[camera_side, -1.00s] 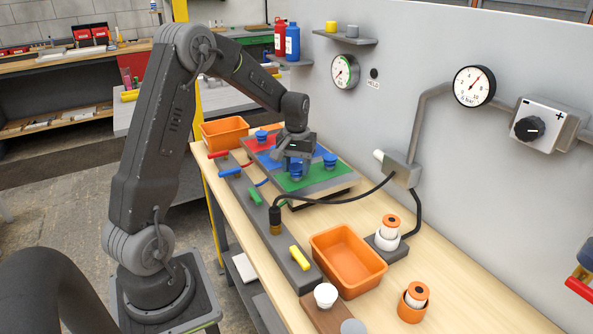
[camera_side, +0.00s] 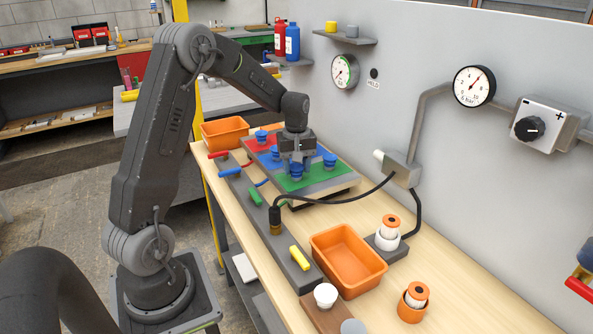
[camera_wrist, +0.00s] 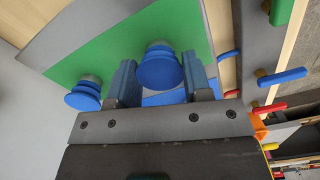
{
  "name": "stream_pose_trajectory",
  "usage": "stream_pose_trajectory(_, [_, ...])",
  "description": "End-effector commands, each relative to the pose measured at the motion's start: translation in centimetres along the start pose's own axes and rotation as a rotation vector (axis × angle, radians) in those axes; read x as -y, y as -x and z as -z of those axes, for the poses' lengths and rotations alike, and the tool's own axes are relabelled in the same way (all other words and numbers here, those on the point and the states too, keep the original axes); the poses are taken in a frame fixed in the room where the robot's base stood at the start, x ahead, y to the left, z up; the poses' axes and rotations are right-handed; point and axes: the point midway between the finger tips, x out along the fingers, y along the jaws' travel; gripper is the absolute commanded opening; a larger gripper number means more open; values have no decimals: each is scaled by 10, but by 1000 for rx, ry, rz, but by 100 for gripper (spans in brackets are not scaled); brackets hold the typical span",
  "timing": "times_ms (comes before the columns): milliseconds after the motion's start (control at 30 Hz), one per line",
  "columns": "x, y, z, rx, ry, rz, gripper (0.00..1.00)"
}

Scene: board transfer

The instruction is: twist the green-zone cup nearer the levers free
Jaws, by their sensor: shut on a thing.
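The green zone (camera_side: 318,178) of the board bears two blue cups. The one nearer the levers (camera_side: 296,174) is under my gripper (camera_side: 297,168); in the wrist view this cup (camera_wrist: 159,70) sits between the two fingers (camera_wrist: 160,80). My gripper is shut on it. The cup looks upright on the green zone; its underside is partly hidden, so I cannot tell whether it is loose. The other green-zone cup (camera_side: 330,160) stands apart, nearer the wall, and shows at the left in the wrist view (camera_wrist: 84,95).
Red (camera_side: 218,155), blue (camera_side: 230,172), green (camera_side: 255,197) and yellow (camera_side: 299,258) levers line the rail along the board's near side. Another blue cup (camera_side: 262,136) stands by the red zone. An orange bin (camera_side: 345,290) is in front, another (camera_side: 222,133) behind. A black hose crosses nearby.

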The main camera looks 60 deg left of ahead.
Motion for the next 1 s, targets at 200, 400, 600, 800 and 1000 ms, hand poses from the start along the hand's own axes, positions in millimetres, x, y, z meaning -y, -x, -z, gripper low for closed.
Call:
stream_pose_trajectory(200, [0, 1, 0, -1, 18, -2, 24])
stream_pose_trajectory(400, [0, 1, 0, -1, 238, -2, 24])
stream_pose_trajectory(600, [0, 1, 0, -1, 269, -2, 60])
stream_pose_trajectory(800, [0, 0, 0, -1, 267, -1, 75])
stream_pose_trajectory(1000, [0, 1, 0, -1, 266, -1, 75])
